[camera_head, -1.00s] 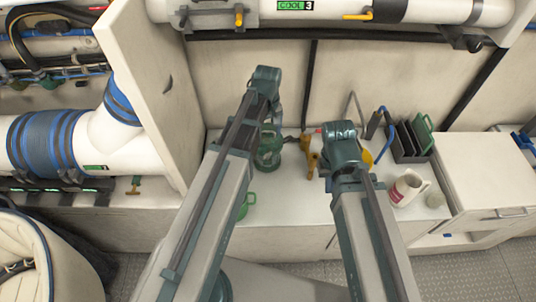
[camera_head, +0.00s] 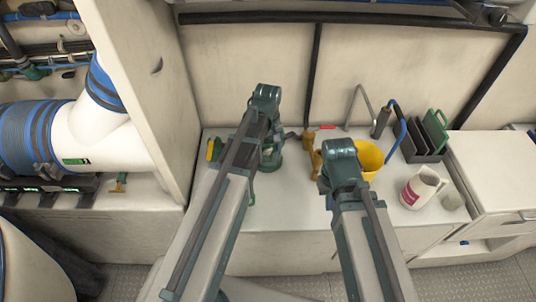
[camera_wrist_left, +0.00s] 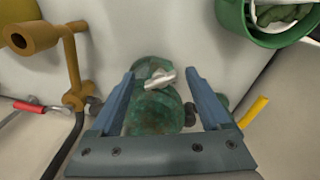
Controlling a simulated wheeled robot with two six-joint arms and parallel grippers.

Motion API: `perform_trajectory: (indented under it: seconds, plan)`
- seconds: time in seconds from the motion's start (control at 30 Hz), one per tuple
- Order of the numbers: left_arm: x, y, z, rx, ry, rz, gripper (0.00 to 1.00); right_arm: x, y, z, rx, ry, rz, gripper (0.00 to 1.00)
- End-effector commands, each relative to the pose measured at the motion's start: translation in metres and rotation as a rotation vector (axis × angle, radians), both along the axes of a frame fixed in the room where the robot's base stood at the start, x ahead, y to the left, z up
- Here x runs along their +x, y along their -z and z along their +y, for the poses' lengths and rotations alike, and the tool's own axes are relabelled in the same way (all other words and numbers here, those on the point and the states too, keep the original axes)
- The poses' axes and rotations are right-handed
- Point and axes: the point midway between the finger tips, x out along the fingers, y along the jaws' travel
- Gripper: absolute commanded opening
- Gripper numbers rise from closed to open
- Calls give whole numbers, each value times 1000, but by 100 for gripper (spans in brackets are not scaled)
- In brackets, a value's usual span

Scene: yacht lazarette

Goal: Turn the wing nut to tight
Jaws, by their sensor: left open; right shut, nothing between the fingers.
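The wing nut (camera_wrist_left: 158,79) is a small pale metal piece in the left wrist view, on top of a round green corroded fitting (camera_wrist_left: 155,118). In the head view this fitting (camera_head: 271,162) is partly hidden behind my left arm. My left gripper (camera_wrist_left: 162,80) is open, with one blue-grey finger on each side of the fitting and the wing nut. Whether a finger touches the nut cannot be told. My right gripper (camera_head: 326,184) is shut and empty, mostly hidden under its wrist above the counter. It is well to the right of the fitting.
A bronze crank-shaped piece (camera_wrist_left: 70,60) stands close left of the fitting. A green cup-like container (camera_wrist_left: 262,28) is at upper right.

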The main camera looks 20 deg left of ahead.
Motion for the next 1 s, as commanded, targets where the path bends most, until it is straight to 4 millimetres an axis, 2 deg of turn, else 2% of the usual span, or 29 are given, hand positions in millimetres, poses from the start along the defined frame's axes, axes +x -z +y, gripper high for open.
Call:
perform_trajectory:
  seconds: [0.27,0.7,0.73,1.0]
  plan:
    - [0,1,0,0,0,0,81,0,1,0,0,0,0,0]
    - [0,1,0,0,0,0,4,0,1,0,0,0,0,0]
    - [0,1,0,0,0,0,0,0,1,0,0,0,0,0]
    - [0,1,0,-1,38,-1,0,0,1,0,0,0,0,0]
